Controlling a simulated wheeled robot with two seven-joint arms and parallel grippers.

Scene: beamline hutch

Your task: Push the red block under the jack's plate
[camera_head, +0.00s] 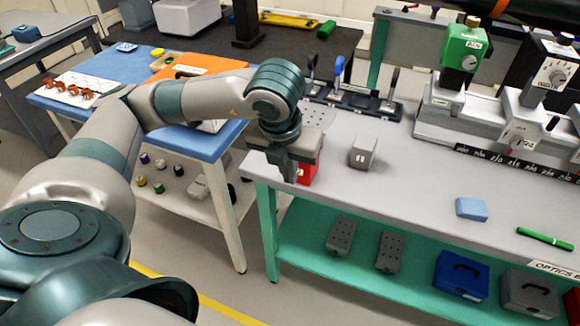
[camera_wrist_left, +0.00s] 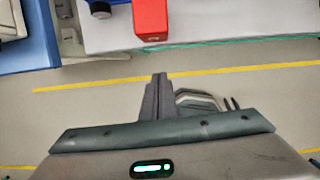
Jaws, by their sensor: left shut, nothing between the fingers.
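The red block (camera_head: 308,173) stands at the near left corner of the grey bench, partly hidden by my left gripper. In the left wrist view the red block (camera_wrist_left: 150,20) shows at the top, cut off by the frame, close to the bench edge. My left gripper (camera_head: 290,174) is shut and empty, pointing down just left of the block. In the left wrist view its closed fingers (camera_wrist_left: 158,80) show apart from the block in the picture. A grey flat-topped piece (camera_head: 304,146) shows just above the red; I cannot tell whether it is the jack's plate. My right gripper is not in view.
A small grey box (camera_head: 363,152) stands right of the red block. A light blue block (camera_head: 471,208) and a green pen (camera_head: 545,238) lie farther right. A black rack (camera_head: 350,100) stands behind. The blue table (camera_head: 210,145) is to the left.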

